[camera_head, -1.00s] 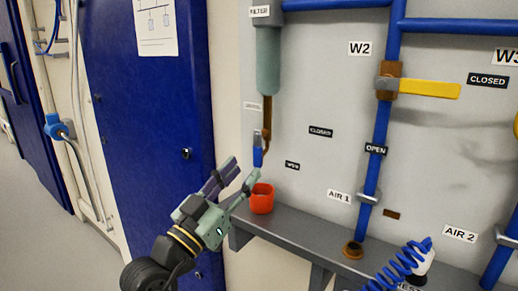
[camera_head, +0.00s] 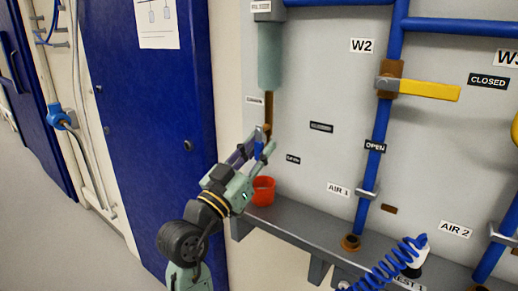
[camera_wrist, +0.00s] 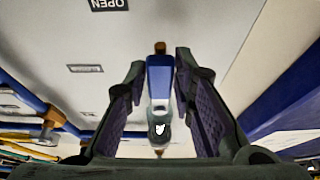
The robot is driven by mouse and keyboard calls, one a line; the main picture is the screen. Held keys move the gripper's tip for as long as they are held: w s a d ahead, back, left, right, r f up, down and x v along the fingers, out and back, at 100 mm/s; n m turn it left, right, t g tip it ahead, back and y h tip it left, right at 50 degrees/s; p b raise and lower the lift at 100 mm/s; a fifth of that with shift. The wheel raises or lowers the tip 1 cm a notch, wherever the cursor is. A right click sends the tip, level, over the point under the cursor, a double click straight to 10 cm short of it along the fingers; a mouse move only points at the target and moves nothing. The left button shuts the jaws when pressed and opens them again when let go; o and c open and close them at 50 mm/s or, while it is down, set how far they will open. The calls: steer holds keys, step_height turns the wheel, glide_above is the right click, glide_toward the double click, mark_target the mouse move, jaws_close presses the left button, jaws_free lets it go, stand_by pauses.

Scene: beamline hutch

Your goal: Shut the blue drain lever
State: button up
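The blue drain lever (camera_head: 259,149) hangs below a brown pipe under the grey-green filter cylinder (camera_head: 270,62). In the wrist view the lever (camera_wrist: 160,78) lies between the two finger pads, with a gap on each side. My gripper (camera_head: 254,153) is open around the lever, and the fingers partly hide it in the head view. A round metal end with a white mark (camera_wrist: 159,129) shows at the near end of the lever in the wrist view.
An orange-red cup (camera_head: 263,191) stands on the grey shelf (camera_head: 290,225) just below my gripper. A blue cabinet (camera_head: 150,120) stands close at left. A yellow valve handle (camera_head: 429,90), blue pipes and a coiled blue hose (camera_head: 390,264) are farther right.

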jaws_close()
stand_by(0.3)
